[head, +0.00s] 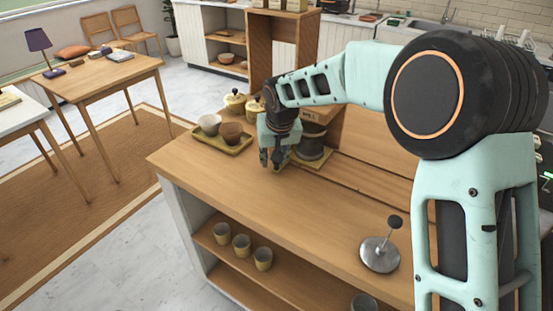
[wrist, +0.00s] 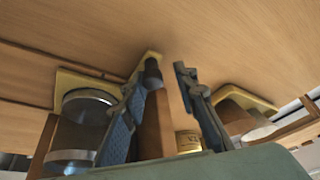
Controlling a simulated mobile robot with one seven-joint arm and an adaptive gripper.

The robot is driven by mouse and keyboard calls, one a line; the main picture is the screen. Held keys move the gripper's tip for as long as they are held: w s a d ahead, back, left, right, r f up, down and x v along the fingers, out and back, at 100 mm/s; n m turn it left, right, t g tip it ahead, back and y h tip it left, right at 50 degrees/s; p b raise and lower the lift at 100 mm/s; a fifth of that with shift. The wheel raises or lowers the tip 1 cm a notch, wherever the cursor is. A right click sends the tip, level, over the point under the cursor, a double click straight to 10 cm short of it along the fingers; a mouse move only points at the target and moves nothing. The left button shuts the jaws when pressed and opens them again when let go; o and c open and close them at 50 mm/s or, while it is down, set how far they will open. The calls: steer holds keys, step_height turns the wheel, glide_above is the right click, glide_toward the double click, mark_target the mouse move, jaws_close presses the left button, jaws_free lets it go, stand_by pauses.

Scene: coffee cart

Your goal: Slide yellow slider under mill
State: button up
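The mill (head: 311,145) stands at the back of the counter, dark-bodied with a wooden upper part. A yellow plate (head: 322,162) lies at its foot; it also shows in the wrist view (wrist: 66,80) under a clear and metal cylinder. My gripper (head: 272,162) is low over the counter, just left of the mill. In the wrist view my gripper (wrist: 168,72) has its fingers apart with a gap between the tips. A small yellow piece (wrist: 150,57), probably the yellow slider, shows behind the left fingertip, mostly hidden. I cannot tell whether the finger touches it.
A yellow tray (head: 207,139) with a pale bowl (head: 210,124) and a brown bowl (head: 230,132) sits left of my gripper. Yellow lidded pots (head: 235,103) stand behind. A metal tamper-like tool (head: 380,254) stands at the right front. The counter's front middle is clear.

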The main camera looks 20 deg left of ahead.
steer(key=shift+o, duration=0.3)
steer(key=shift+d, duration=0.1)
steer(key=shift+d+r, duration=0.1)
steer(key=shift+r, duration=0.3)
steer(key=v, duration=1.1)
steer(key=shift+s, duration=0.1)
steer(key=shift+r, duration=0.1)
